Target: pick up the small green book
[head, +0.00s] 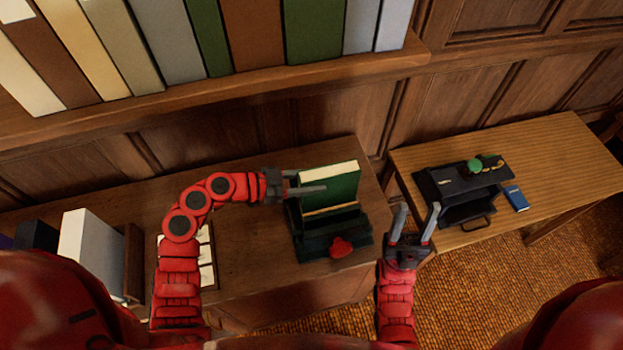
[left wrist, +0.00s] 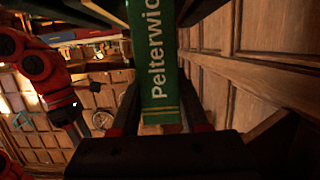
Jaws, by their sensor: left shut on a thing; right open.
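The small green book (head: 344,187) has pale page edges on top and stands upright in a dark holder (head: 313,243) on the left desk. My left gripper (head: 312,181) reaches in from the left and is shut on the book. The book's lower part is hidden in the holder. My right gripper (head: 417,210) is open and empty, to the right of the holder, near the gap between the desks.
A red object (head: 341,247) is at the holder's front. A shelf of large books (head: 257,32) runs above the desk. The right table (head: 555,155) bears a black case (head: 440,184), a green item (head: 475,166) and a blue book (head: 516,198). A white block (head: 88,245) stands at left.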

